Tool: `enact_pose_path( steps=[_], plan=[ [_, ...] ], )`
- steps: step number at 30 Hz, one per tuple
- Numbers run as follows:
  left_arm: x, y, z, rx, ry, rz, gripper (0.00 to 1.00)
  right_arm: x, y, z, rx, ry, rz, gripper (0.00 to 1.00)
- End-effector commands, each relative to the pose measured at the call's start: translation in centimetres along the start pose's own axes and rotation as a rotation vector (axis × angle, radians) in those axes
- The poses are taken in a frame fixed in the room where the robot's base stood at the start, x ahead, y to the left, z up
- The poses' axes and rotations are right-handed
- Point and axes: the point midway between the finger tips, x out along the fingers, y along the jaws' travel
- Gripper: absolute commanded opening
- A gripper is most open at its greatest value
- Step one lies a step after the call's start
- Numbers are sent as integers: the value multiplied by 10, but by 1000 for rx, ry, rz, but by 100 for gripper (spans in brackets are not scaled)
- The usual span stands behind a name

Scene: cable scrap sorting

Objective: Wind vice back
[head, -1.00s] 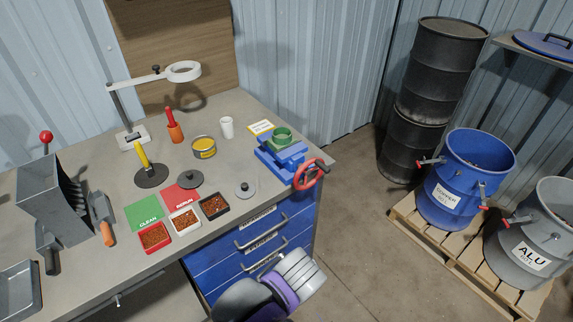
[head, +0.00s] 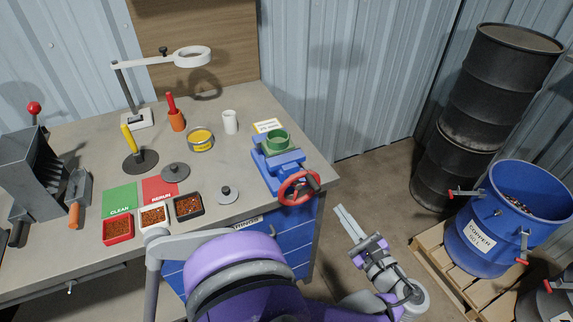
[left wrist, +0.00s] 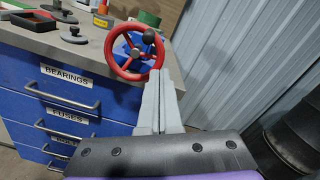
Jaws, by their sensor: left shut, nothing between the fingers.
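A black knob (left wrist: 149,36) stands on the wheel's rim at upper right. My left gripper (head: 341,209) is shut and empty, off the bench edge to the right of the wheel, apart from it in the head view. In the left wrist view its fingertips (left wrist: 158,75) appear just below the knob. My right gripper is out of view.
Blue drawers (left wrist: 50,75) with handles are under the bench top. Scrap trays (head: 188,208), a grey lidded disc (head: 228,195) and a white cup (head: 230,122) stand left of the vice. A blue copper drum (head: 480,245) stands on a pallet at right. Floor between is clear.

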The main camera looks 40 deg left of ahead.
Motion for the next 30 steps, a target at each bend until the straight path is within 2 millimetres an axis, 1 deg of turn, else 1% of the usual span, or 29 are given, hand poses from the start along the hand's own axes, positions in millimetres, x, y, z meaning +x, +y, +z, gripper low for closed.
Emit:
enact_pose_path(
  steps=[1,6,15,21,30],
  plan=[
    [7,1,1,0,-2,4,0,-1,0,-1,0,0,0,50],
    [28,0,1,-1,-1,3,0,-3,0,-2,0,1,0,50],
    [60,0,0,-1,1,2,0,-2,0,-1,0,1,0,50],
    [70,0,0,-1,1,1,0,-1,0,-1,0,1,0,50],
    [71,0,0,-2,2,0,0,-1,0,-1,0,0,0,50]
  ],
)
